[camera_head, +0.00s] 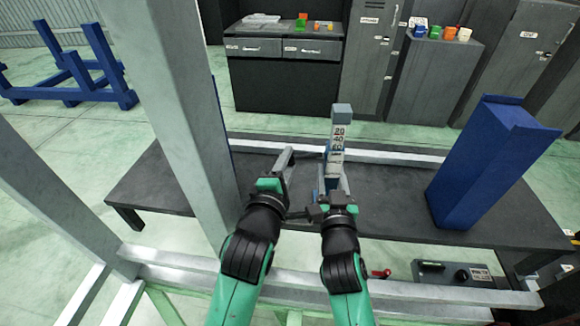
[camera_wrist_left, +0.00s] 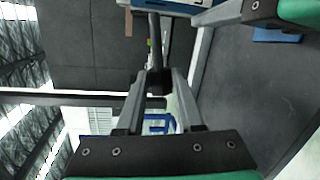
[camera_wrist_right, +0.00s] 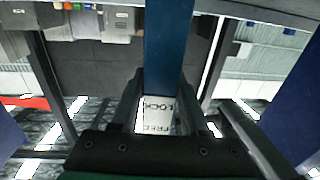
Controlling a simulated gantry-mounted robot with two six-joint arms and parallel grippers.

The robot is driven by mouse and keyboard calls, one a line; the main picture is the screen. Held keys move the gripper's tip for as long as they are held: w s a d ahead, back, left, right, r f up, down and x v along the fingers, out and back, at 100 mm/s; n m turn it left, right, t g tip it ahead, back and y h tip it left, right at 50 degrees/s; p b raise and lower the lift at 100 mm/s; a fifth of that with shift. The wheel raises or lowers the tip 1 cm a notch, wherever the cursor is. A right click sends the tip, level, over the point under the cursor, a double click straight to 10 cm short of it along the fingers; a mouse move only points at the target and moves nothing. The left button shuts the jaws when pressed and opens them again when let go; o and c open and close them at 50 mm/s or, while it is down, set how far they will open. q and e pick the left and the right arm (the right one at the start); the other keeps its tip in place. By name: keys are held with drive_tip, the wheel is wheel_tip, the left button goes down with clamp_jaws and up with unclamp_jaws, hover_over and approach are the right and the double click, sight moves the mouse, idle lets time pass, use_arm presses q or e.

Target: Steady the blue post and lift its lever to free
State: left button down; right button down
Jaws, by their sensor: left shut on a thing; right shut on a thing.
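The blue post (camera_wrist_right: 168,50) stands between the fingers of my right gripper (camera_wrist_right: 172,100) in the right wrist view, which is shut on it. A white plate (camera_wrist_right: 155,115) marked FREE and LOCK shows low on it there. In the head view, a grey upper section with a number scale (camera_head: 339,138) rises above my right gripper (camera_head: 335,183). My left gripper (camera_head: 289,158) is just left of the post. In the left wrist view its fingers (camera_wrist_left: 158,80) are shut on the dark lever (camera_wrist_left: 154,35). The lever's joint with the post is hidden in the head view.
The dark bench (camera_head: 390,205) carries a large blue block (camera_head: 480,165) at right. A grey upright (camera_head: 170,105) stands close to my left arm. A control box (camera_head: 455,273) and a red lever (camera_head: 381,273) sit at the front rail. Cabinets stand behind.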

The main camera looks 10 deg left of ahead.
use_arm(q)
drive_tip(key=shift+a+r+m+y, duration=0.1)
drive_tip(key=shift+r+m+y, duration=0.2)
drive_tip(key=shift+r+m, duration=0.55)
drive_tip(key=shift+f, duration=0.1)
drive_tip(key=c, duration=0.5)
unclamp_jaws()
